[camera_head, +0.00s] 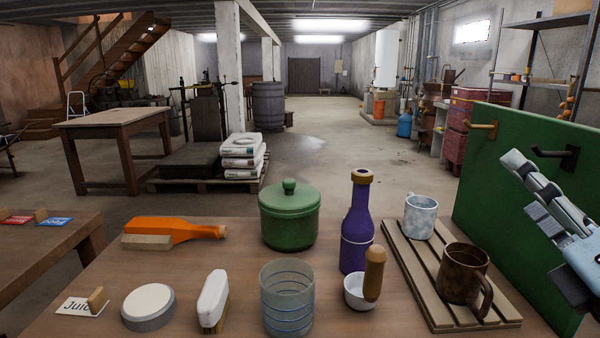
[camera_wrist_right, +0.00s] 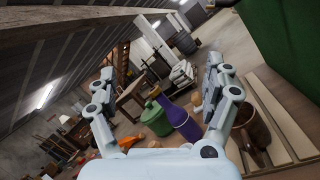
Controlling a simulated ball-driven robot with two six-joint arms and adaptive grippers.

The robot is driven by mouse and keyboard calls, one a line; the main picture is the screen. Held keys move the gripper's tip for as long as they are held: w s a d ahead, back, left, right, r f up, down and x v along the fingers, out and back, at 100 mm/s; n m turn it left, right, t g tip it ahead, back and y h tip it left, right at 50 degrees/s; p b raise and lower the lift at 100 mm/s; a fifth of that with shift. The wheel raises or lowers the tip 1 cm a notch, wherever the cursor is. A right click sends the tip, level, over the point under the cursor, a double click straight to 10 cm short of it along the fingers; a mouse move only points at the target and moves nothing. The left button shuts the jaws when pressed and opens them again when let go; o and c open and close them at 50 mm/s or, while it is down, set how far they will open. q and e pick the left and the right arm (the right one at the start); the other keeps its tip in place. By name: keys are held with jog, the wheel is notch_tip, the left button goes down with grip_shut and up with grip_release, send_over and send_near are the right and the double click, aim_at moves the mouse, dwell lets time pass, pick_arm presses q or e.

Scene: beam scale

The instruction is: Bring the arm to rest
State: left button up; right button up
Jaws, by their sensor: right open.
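My right gripper (camera_head: 526,184) is at the right of the head view, raised in front of the green board (camera_head: 500,185). Its fingers point up and to the left. In the wrist view its two fingers (camera_wrist_right: 160,75) stand wide apart with nothing between them. It is apart from the brown mug (camera_head: 462,275) and the speckled grey mug (camera_head: 420,217), which both stand on the slatted wooden rack (camera_head: 405,262). My left gripper is not in view.
On the table stand a purple bottle (camera_head: 357,225), green lidded pot (camera_head: 289,218), white bowl (camera_head: 355,294) with a wooden-handled tool, clear glass (camera_head: 287,300), brush (camera_head: 213,300) and round white-topped disc (camera_head: 148,305). An orange bottle (camera_head: 178,232) lies behind. Hooks (camera_head: 570,156) jut from the board.

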jog(key=s+d+f+m+g+h, duration=0.3)
jog(key=d+m+h, duration=0.5)
jog(key=m, duration=0.6)
jog(key=s+d+f+m+g, duration=0.2)
jog(key=s+f+m+g, duration=0.2)
jog(key=f+m+g, duration=0.35)
jog(key=s+a+f+m+g+y, duration=0.65)
jog(key=s+a+f, duration=0.25)
jog(key=s+f, duration=0.3)
jog(key=s+d+f+g+b, duration=0.1)
jog(key=s+f+b, duration=0.2)
jog(key=f, duration=1.5)
jog(key=s+d+f+g+b, duration=0.1)
jog(key=s+f+b, duration=0.15)
jog(key=f, duration=1.55)
pick_arm(q)
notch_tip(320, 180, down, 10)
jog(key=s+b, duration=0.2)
jog(key=b, duration=0.2)
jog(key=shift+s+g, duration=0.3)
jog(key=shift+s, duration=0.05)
pick_arm(e)
jog(key=s+d+f+g, duration=0.1)
jog(key=s+f, duration=1.5)
jog(key=s, duration=0.1)
jog(key=shift+s+f+g, duration=0.15)
jog(key=shift+f+g, duration=0.1)
jog(key=shift+g, duration=0.05)
